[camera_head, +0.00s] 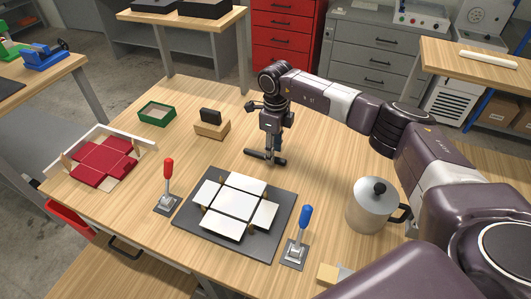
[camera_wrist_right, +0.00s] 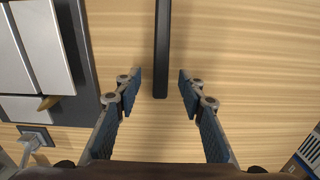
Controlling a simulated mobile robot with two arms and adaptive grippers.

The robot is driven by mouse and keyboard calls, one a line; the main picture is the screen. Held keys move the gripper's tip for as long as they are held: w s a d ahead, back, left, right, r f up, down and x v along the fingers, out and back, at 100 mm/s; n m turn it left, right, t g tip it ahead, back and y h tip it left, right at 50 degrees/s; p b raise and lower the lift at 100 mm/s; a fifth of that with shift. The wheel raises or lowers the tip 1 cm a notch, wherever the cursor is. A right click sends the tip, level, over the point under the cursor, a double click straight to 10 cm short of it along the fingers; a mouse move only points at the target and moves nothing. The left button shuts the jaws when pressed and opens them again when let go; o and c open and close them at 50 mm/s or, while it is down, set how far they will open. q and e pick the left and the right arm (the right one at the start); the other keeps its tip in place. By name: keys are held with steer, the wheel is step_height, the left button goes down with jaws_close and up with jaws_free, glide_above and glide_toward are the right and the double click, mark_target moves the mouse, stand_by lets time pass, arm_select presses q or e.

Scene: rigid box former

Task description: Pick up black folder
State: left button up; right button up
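The black folder, a slim black bar (camera_head: 260,157), lies flat on the wooden table just behind the dark forming mat. It also shows in the right wrist view (camera_wrist_right: 162,45), running from the top edge down to an end between the fingers. My right gripper (camera_head: 277,150) points down over the bar and partly covers it in the head view. In the right wrist view its two blue-padded fingers (camera_wrist_right: 160,80) are spread, one on each side of the bar with gaps to both. It holds nothing. My left gripper is not in view.
The dark mat (camera_head: 188,219) carries white box panels, with a red-handled (camera_head: 168,170) and a blue-handled clamp (camera_head: 305,220) beside it. A metal pot (camera_head: 368,212) stands right. A wooden block with a black piece (camera_head: 212,128), a green tray (camera_head: 156,120) and red panels (camera_head: 100,165) lie left.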

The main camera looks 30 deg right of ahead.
step_height(320, 180, down, 2)
steer(key=shift+w, duration=0.1)
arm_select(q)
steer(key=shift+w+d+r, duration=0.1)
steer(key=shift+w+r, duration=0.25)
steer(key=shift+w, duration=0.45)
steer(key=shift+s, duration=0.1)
arm_select(e)
steer(key=shift+c, duration=0.3)
jaws_close()
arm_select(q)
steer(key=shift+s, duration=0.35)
arm_select(e)
steer(key=shift+r, duration=0.1)
steer(key=shift+d+r, duration=0.1)
steer(key=shift+r, duration=0.4)
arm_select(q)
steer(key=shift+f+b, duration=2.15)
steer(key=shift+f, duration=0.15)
arm_select(e)
step_height(320, 180, up, 19)
